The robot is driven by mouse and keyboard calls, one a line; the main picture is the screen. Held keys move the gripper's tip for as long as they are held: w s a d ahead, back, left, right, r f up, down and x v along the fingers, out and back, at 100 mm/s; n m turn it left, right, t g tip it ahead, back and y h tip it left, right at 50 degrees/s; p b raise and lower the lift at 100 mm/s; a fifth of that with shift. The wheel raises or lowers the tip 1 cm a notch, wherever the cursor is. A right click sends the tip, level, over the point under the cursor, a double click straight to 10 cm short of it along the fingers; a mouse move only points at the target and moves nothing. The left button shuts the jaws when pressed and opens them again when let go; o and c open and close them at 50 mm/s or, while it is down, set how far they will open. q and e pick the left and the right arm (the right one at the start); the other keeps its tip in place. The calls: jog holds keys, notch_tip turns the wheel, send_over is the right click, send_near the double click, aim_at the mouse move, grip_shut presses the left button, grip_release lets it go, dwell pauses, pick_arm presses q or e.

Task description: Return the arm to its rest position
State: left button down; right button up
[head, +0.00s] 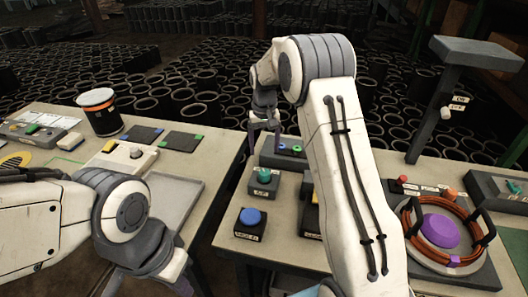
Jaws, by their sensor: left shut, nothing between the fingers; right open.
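My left arm reaches in from the left, low over the left table (205,165). My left gripper (150,262) is at the bottom of the head view; its fingers are largely cut off or hidden, and nothing shows held in it. My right arm rises from the bottom centre and bends over at the top. My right gripper (264,138) points down with its fingers apart and empty. It is just in front of a dark box (283,156) with blue and green rings on it, and above a box with a teal knob (263,176).
A blue push button (250,217) stands at the right table's near-left. A purple dome button (439,231) inside an orange ring and a grey post (431,112) stand right. A black-and-white canister (100,112), a grey tray (172,198) and control panels are on the left table. A gap separates the tables.

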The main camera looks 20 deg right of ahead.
dwell(0.3)
jog(key=s+a+r+n, duration=0.2)
jog(key=s+a+r, duration=0.2)
jog(key=s+a, duration=0.35)
jog(key=s+a+r+n, duration=0.2)
jog(key=s+a+r, duration=0.1)
jog(key=s+a, duration=0.4)
jog(key=s+a+n, duration=0.1)
jog(key=s+n, duration=0.1)
jog(key=s, duration=0.9)
jog(key=s+a+n+y, duration=0.1)
jog(key=s+a+n, duration=0.1)
jog(key=s, duration=0.9)
jog(key=shift+a+f+n, duration=0.25)
jog(key=shift+a+n, duration=0.05)
jog(key=shift+n, duration=0.5)
jog(key=shift+s, duration=0.1)
